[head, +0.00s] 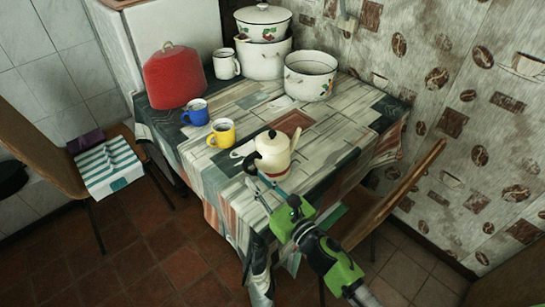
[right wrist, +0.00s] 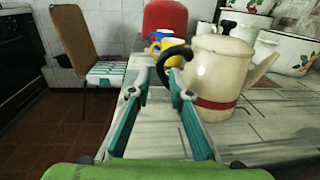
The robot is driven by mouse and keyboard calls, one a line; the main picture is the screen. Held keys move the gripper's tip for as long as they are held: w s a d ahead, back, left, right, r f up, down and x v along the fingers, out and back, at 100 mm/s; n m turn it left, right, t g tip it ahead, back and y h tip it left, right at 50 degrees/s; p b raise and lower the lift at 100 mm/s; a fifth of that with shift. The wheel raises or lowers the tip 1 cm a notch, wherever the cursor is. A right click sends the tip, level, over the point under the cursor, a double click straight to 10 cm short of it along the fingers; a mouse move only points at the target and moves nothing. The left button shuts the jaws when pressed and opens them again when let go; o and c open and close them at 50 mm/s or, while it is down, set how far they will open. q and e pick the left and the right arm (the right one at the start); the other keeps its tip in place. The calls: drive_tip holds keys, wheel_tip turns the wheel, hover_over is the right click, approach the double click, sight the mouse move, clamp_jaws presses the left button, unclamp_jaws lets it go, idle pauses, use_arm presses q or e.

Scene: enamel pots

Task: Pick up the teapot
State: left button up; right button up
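The cream teapot (head: 273,153), with a black handle and a red band, stands upright on the table near its front edge. In the right wrist view the teapot (right wrist: 222,75) is at the right, its spout pointing right and its black handle (right wrist: 170,50) curving toward my fingertips. My right gripper (head: 262,186) is open, just in front of the teapot at the handle side. In the wrist view a gap shows between its fingertips (right wrist: 160,75), with the handle close by the right one. I cannot tell whether they touch. My left gripper is not in view.
On the table (head: 235,108) are a yellow mug (head: 222,134), a blue mug (head: 196,112), a white mug (head: 225,66), a red cozy-like cover (head: 174,78), a white pot (head: 311,77) and stacked lidded pots (head: 263,55). A chair back (head: 395,197) stands right of my gripper.

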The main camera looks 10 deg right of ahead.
sight(247, 169)
drive_tip(key=shift+f+x, duration=0.25)
drive_tip(key=shift+x, duration=1.5)
drive_tip(key=shift+f+x, duration=0.2)
drive_tip(key=shift+x, duration=1.6)
clamp_jaws()
drive_tip(key=shift+w+r+p, duration=0.1)
drive_tip(key=shift+r+p, duration=0.2)
drive_tip(key=shift+f, duration=0.15)
